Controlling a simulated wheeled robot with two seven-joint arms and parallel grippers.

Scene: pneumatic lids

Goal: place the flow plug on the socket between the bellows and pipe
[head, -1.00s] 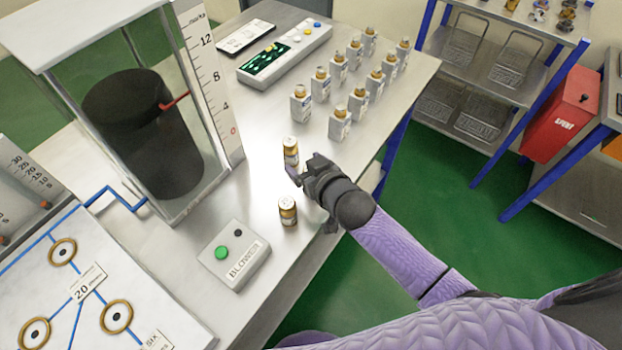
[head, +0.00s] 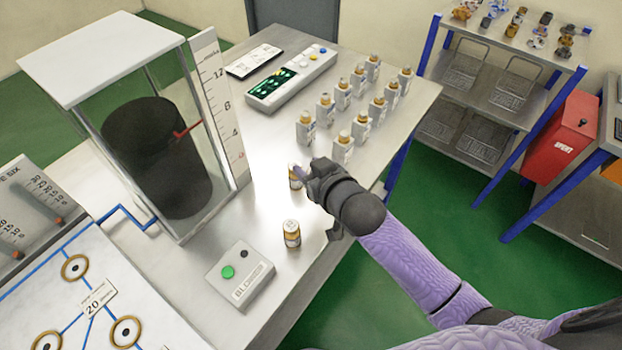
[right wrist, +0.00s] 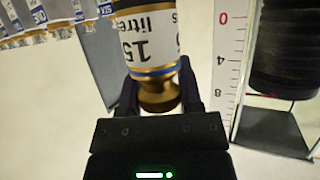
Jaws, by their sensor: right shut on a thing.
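My right gripper (head: 304,176) is shut on a flow plug (head: 295,178), a small cylinder with a white, black and gold label, at the bench's right side. In the right wrist view this plug (right wrist: 147,45) reads "15 litres" and its brass end sits between the fingers. I cannot tell whether it touches the bench. A second, similar plug (head: 291,234) stands nearer. The black bellows (head: 150,150) is inside a clear case at left. A blue pipe (head: 122,212) runs from the case to a white board with brass ring sockets (head: 75,267), (head: 125,332). My left gripper is not in view.
A blower box (head: 240,275) with a green button stands left of the second plug. Rows of small bottles (head: 342,148) stand behind my gripper. A scale (head: 218,105) rises beside the case. The bench (head: 265,205) is clear between case and plugs.

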